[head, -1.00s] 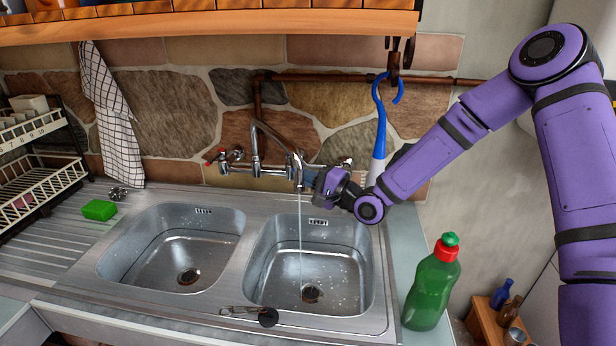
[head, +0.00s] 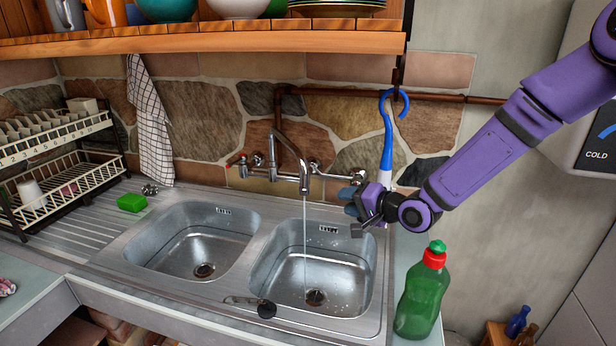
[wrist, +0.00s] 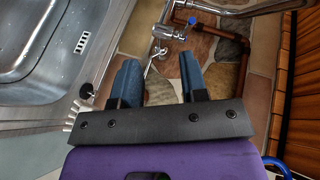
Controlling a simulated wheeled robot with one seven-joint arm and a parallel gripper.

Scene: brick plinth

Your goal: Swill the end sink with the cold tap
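The mixer tap (head: 285,165) is on the stone wall, with a red-marked handle (head: 238,160) at its left. Its spout hangs over the right basin (head: 345,270), and a thin stream of water (head: 306,240) falls near that basin's drain. Droplets show on the steel there. The left basin (head: 170,245) has no stream. My gripper (head: 352,203) is right of the spout, apart from it, above the sink's back right corner. In the wrist view my gripper (wrist: 158,68) is open and empty, with the blue-marked tap handle (wrist: 192,20) beyond its fingers.
A green bottle (head: 420,295) stands right of the sink. A blue-hooked brush (head: 387,140) hangs behind my gripper. A plug (head: 266,309) lies on the front rim. A green sponge (head: 132,202) and dish rack (head: 60,150) are at left. A shelf (head: 220,42) overhangs.

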